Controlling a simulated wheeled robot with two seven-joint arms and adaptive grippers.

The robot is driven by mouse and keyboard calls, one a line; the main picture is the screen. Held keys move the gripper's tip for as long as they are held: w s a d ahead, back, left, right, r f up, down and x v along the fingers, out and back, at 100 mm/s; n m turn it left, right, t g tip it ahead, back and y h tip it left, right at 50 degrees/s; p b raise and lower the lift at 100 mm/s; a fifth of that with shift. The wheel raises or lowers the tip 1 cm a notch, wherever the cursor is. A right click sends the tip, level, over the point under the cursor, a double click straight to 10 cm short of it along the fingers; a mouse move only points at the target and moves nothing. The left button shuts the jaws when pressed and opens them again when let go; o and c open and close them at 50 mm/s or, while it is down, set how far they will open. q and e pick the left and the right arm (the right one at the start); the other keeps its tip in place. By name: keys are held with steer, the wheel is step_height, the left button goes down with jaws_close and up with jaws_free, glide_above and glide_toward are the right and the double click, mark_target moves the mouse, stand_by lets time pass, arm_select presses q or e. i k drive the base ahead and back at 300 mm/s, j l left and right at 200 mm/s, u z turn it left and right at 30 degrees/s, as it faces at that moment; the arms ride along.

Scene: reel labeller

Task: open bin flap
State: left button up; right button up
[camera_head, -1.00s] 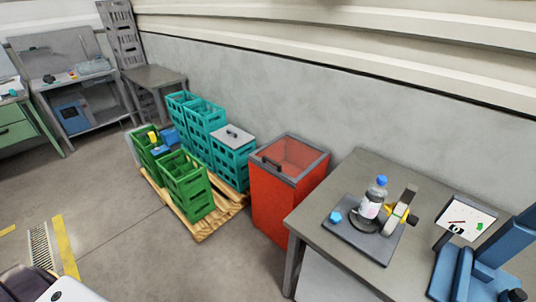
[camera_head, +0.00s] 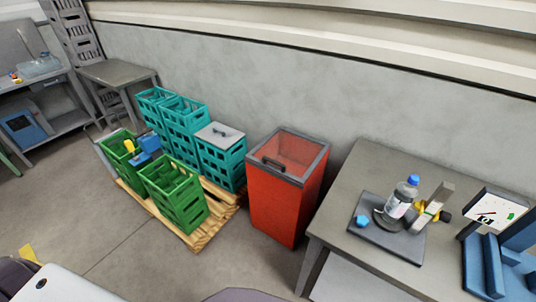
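The red bin (camera_head: 276,205) stands on the floor between the crates and the grey table. Its flap (camera_head: 292,151) is a reddish see-through panel in a grey frame on top, and it looks shut. A dark handle (camera_head: 273,163) sits along the front edge of the flap. Neither of my grippers is in view.
A grey table (camera_head: 345,212) right of the bin holds a dark mat (camera_head: 385,239) with a bottle (camera_head: 402,196), a blue cap (camera_head: 362,221) and a labelling device. Green and teal crates (camera_head: 172,192) stand on a wooden pallet (camera_head: 205,236) to the left. Floor in front is clear.

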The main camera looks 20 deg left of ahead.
mark_target(303, 180)
steer(key=i+j, duration=0.1)
steer(key=j, duration=0.2)
steer(key=i+j+z, duration=0.15)
steer(key=j, duration=0.45)
steer(key=i+j+z, duration=0.15)
steer(key=i, duration=0.25)
steer(key=i+j+z, duration=0.2)
steer(key=i+j, duration=0.1)
steer(key=i, duration=0.1)
